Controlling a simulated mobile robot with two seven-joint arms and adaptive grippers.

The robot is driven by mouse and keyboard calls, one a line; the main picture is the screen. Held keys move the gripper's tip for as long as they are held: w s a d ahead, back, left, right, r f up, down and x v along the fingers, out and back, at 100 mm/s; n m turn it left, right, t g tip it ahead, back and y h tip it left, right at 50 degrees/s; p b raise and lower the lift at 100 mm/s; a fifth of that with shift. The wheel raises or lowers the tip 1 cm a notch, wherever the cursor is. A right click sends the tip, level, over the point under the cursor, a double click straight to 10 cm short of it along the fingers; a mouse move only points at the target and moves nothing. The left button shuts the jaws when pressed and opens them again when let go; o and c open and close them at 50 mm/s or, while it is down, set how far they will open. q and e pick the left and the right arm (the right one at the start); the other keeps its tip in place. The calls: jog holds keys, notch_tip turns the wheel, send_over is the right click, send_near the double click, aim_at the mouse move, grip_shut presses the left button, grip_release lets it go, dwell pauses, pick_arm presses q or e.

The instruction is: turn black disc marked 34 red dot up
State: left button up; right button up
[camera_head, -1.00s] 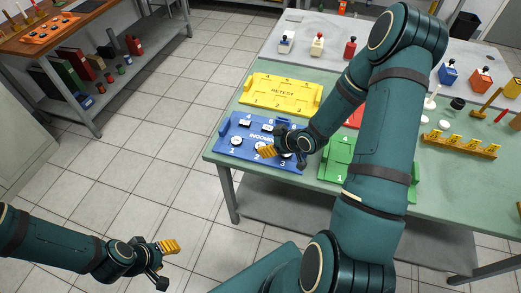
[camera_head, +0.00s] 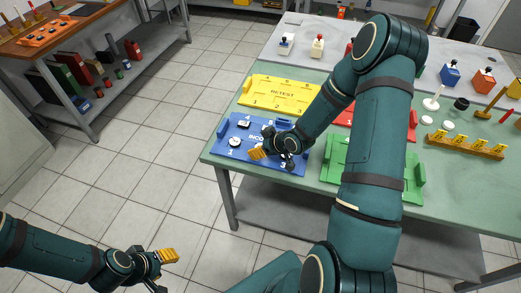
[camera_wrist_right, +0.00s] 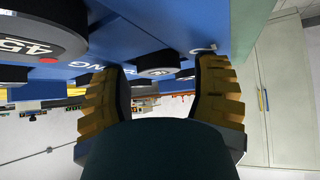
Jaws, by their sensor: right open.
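The blue tray (camera_head: 222,152) with numbered places lies at the table's left end. It holds several black discs with white tops, including one at place 1 (camera_head: 235,142) and one in the back row (camera_head: 244,124). My right gripper (camera_head: 270,158) is over the tray's front middle, open, hiding some places. In the right wrist view the open yellow fingers (camera_wrist_right: 158,98) have nothing clamped between them. A disc marked 45 (camera_wrist_right: 38,38) with a red dot shows at left there; another disc (camera_wrist_right: 158,72) shows beyond the fingers. I cannot read a 34. My left gripper (camera_head: 165,268) is away from the table.
A yellow tray (camera_head: 262,92) lies behind the blue one. A green tray (camera_head: 335,173) and a red tray (camera_head: 400,122) are to the right, partly behind my arm. Open floor is left of the table.

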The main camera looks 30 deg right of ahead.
jog(key=c, duration=1)
jog(key=shift+r+p, duration=1.9)
jog(key=shift+r, duration=0.65)
jog(key=shift+f, duration=0.1)
